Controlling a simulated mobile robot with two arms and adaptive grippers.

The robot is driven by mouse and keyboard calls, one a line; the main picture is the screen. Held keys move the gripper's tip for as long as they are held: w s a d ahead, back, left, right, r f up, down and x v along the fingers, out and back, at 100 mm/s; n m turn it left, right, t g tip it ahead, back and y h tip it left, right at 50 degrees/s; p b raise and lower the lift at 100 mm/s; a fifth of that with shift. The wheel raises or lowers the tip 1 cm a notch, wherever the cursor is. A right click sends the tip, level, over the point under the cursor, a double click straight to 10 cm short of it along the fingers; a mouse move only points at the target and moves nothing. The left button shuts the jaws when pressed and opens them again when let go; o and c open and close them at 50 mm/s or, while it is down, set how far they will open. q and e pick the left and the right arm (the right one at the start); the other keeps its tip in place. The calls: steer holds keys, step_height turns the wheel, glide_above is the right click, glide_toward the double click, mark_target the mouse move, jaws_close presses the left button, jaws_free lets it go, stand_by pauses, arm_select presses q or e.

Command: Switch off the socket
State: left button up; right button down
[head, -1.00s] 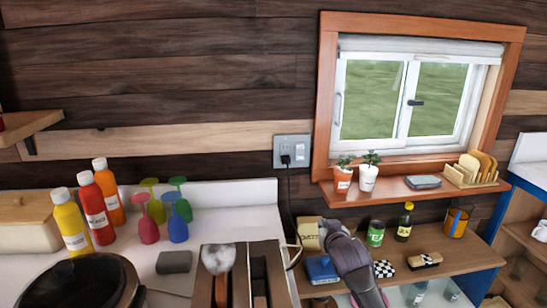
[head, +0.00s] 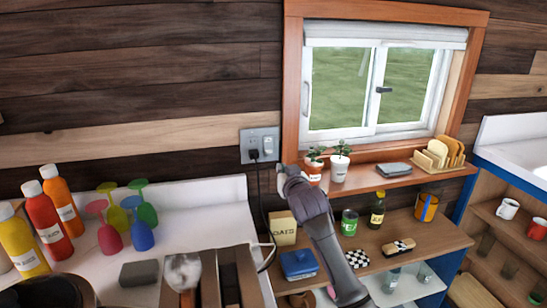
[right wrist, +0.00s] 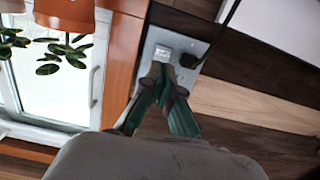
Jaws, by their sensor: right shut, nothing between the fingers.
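The socket is a grey wall plate (head: 259,132) left of the window, with a white rocker switch (head: 268,145) on its right half. A black plug (head: 253,155) with a hanging cord sits in its left half. My right gripper (head: 282,171) is just below and right of the plate in the head view, shut and empty. In the right wrist view its closed fingertips (right wrist: 166,75) overlap the plate (right wrist: 184,39) close to the switch (right wrist: 163,54), with the plug (right wrist: 190,61) beside them. I cannot tell whether they touch. My left gripper is out of view.
The wooden window frame (head: 292,75) rises right of the socket. A sill shelf (head: 365,186) below holds potted plants (head: 340,161). The counter (head: 205,195) at left carries sauce bottles (head: 43,225) and coloured glasses. A lower shelf (head: 425,236) holds small goods.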

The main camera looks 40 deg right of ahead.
mark_target(271, 154)
steer(key=p+x, duration=0.2)
steer(key=x, duration=0.8)
steer(key=shift+w+d, duration=0.15)
steer(key=shift+w, duration=0.15)
steer(key=shift+f, duration=0.1)
steer(key=shift+w+d+f+b, duration=0.2)
steer(key=shift+f+b, duration=0.15)
steer(key=shift+b, duration=0.9)
steer(key=shift+w+r+p, duration=0.1)
steer(key=shift+r+p, duration=0.2)
steer(key=shift+p, duration=0.05)
